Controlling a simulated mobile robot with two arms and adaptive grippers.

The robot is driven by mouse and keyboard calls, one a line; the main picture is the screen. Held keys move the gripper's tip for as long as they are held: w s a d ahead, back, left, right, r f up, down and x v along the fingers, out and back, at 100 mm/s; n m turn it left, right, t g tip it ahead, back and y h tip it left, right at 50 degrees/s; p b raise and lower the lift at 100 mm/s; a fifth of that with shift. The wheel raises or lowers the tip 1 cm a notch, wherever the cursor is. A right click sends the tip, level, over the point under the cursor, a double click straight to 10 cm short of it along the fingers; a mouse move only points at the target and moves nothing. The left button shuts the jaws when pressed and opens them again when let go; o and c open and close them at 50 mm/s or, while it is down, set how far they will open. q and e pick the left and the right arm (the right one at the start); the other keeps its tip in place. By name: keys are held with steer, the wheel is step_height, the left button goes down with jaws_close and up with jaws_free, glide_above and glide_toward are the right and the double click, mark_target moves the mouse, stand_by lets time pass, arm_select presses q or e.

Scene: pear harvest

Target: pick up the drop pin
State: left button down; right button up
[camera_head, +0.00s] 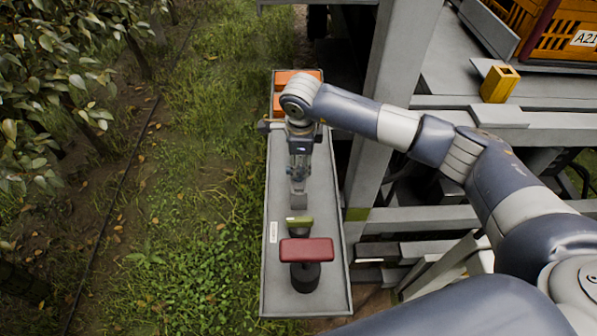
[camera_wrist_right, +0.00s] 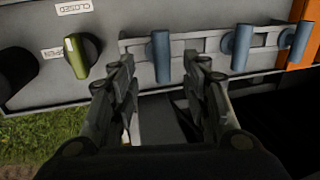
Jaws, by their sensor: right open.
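In the right wrist view several blue pins stand in a row along a grey bracket. I take the nearest blue pin (camera_wrist_right: 161,55) to be the drop pin, but no label confirms it. My right gripper (camera_wrist_right: 160,62) is open, with one finger to each side of this pin in the picture. Whether the fingers reach its depth I cannot tell. In the head view my right gripper (camera_head: 298,200) points down over the long grey panel (camera_head: 280,290) and hides the pins. My left gripper is not in view.
A green handle (camera_wrist_right: 82,57) sits left of the pin, beside a "CLOSED" label (camera_wrist_right: 73,7). In the head view a red T-shaped handle (camera_head: 306,250) stands near the panel's close end, and orange blocks (camera_head: 290,78) at its far end. A grey post (camera_head: 385,110) rises to the right.

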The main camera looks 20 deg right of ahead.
mark_target(299, 180)
steer(key=shift+f+p, duration=0.35)
steer(key=f+p, duration=0.1)
steer(key=w+f, duration=0.1)
steer(key=f, duration=0.1)
steer(key=shift+f+p, duration=0.1)
steer(key=shift+p, duration=0.25)
steer(key=shift+w+f, duration=0.1)
steer(key=shift+f, duration=0.5)
jaws_close()
